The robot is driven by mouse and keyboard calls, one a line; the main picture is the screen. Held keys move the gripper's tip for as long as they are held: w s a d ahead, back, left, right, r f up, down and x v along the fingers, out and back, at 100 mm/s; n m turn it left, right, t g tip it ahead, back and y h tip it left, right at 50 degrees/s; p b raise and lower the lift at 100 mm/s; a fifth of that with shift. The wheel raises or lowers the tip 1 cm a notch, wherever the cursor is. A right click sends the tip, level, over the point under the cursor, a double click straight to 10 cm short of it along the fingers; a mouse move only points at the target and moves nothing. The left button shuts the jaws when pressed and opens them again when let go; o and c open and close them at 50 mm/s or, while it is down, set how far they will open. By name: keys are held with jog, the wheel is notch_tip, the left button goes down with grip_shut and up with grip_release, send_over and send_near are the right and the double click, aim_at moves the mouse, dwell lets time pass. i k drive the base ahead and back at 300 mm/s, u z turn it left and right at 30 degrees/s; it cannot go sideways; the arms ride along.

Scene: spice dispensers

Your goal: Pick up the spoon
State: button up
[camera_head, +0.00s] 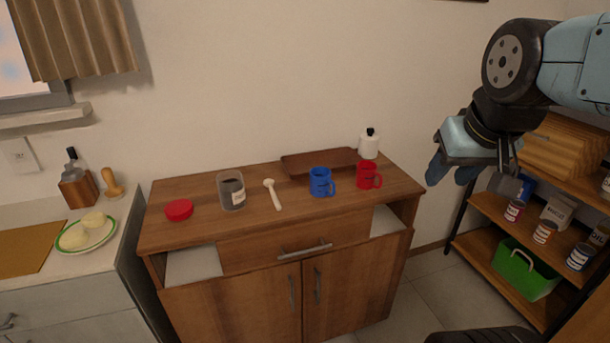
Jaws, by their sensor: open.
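A small white spoon (273,195) lies on the top of the wooden cabinet (230,256). Its bowl is toward the back and its handle toward the front. It lies between a clear container with dark contents (231,191) on its left and a blue mug (321,182) on its right. My gripper (452,174) is in the air right of the cabinet, well apart from the spoon. It is open, with its blue fingers hanging down and nothing seen between them.
A red lid (178,210) lies left of the container. A red mug (368,175), a brown tray (315,163) and a white bottle (368,146) stand toward the right and back. Shelves at right hold a green basket (522,270) and several jars. Cabinet top before the spoon is clear.

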aim_at(269, 183)
jog(key=z, duration=0.25)
jog(key=i, duration=0.9)
jog(key=u, duration=0.4)
